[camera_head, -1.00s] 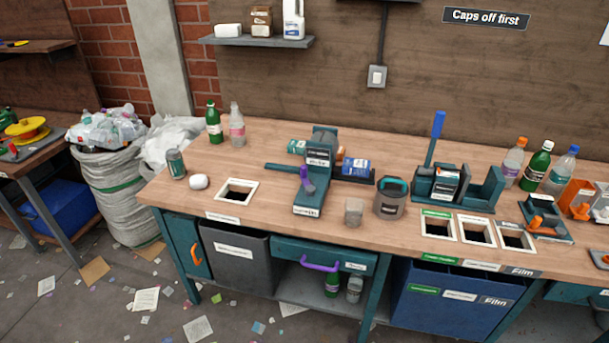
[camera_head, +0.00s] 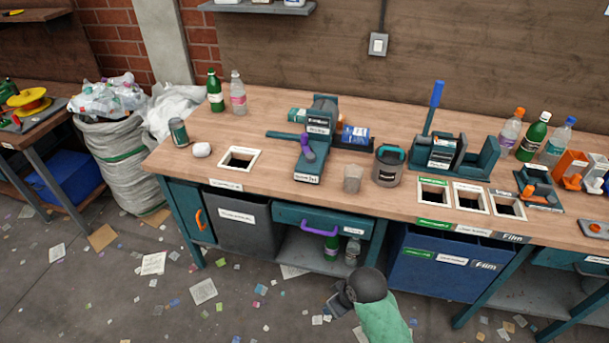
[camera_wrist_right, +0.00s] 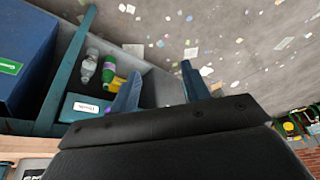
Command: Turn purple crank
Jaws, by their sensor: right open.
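The purple crank (camera_head: 306,146) sits on the side of a teal and grey machine (camera_head: 316,158) on the workbench, left of the bench's middle. Its handle stands roughly upright. My right arm comes in at the bottom of the head view, below and in front of the bench, well apart from the crank. My right gripper shows in the right wrist view (camera_wrist_right: 160,88), with its two blue fingers apart and nothing between them. The crank cannot be made out in the right wrist view. My left gripper is not in view.
A drawer with a purple handle (camera_head: 320,229) is under the bench. A clear cup (camera_head: 352,179) and a grey pot (camera_head: 388,166) stand right of the machine. A blue upright lever (camera_head: 434,105) is further right. Open floor with scraps lies in front.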

